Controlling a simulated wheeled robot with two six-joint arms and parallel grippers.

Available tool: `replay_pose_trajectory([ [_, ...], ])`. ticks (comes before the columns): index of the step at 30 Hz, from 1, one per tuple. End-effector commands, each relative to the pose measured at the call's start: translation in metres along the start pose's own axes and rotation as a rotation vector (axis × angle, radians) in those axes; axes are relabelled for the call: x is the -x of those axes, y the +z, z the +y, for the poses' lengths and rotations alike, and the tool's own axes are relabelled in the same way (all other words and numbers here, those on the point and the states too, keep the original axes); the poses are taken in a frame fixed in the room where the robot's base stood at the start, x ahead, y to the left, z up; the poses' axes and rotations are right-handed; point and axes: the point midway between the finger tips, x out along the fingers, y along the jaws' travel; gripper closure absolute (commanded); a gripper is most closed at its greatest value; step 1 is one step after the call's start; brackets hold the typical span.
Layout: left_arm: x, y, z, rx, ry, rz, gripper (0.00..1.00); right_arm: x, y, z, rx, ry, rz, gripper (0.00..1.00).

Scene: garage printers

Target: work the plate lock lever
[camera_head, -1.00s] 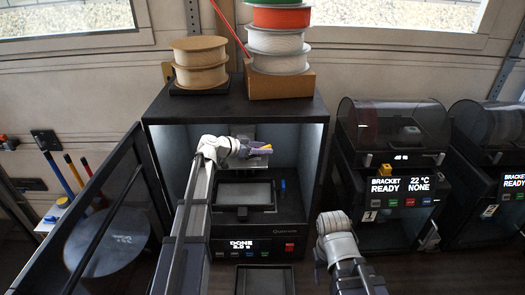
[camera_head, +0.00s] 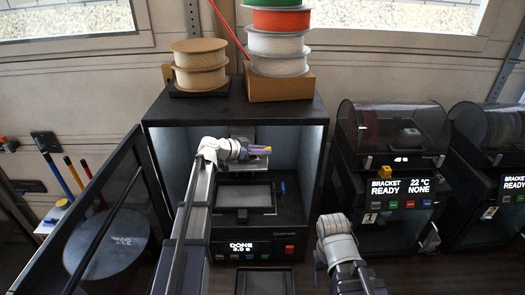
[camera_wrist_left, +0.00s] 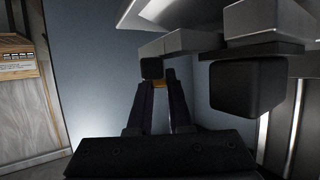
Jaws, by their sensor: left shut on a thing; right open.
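The open printer (camera_head: 315,165) stands in the middle of the head view, with a dark build plate (camera_head: 245,197) inside. My left gripper (camera_head: 262,150) reaches into its chamber, above and behind the plate. It is shut on a small orange piece (camera_wrist_left: 159,84), which shows between the fingertips in the left wrist view. Most of this piece is hidden, so I cannot tell for certain that it is the plate lock lever. My right gripper (camera_head: 319,258) is open and empty in front of the printer, at its lower right.
The printer's door (camera_head: 105,225) stands open at the left. Filament spools (camera_head: 278,42) sit on top. A small blue object (camera_head: 283,187) lies right of the plate. Other printers (camera_head: 392,195) stand to the right. A dark tray (camera_head: 264,281) lies in front.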

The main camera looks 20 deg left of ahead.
Motion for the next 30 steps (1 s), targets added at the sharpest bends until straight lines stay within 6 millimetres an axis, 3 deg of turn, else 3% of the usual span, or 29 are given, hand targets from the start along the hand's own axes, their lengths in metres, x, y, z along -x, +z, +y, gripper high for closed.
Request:
replay_pose_trajectory([
  [11, 0.001, 0.0, 0.001, 0.021, -0.054, 0.0, 1.0, 0.0, 0.0, 0.0, 0.0, 0.0, 0.0, 0.5],
  [30, 0.004, 0.001, -0.011, 0.209, -0.513, 0.001, 1.0, 0.0, 0.0, 0.0, 0.0, 0.0, 0.0, 0.5],
])
